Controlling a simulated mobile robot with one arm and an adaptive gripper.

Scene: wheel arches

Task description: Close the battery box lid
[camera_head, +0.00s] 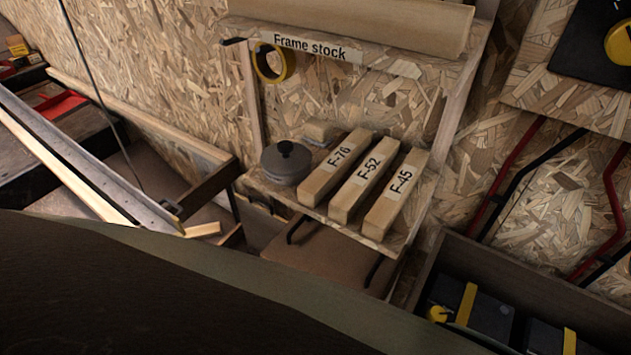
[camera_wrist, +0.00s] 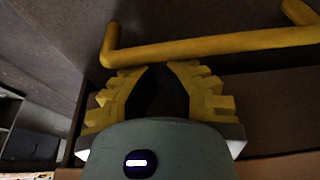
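The battery box (camera_head: 545,272) is a wooden box at the lower right of the head view. It is open at the top there, and dark batteries (camera_head: 478,308) with yellow straps show inside. I cannot make out its lid in the head view. In the wrist view, a yellow bar handle (camera_wrist: 215,46) with bent ends crosses the top, against a dark panel; whether this panel is the lid I cannot tell. My gripper (camera_wrist: 156,70) has yellow stepped fingers with a dark gap between them. It looks open and empty, with its tips just short of the handle.
A shelf (camera_head: 285,190) holds wooden blocks F-76, F-52 and F-45 and a grey lidded pot (camera_head: 286,163). A large dark shape covers the lower left of the head view.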

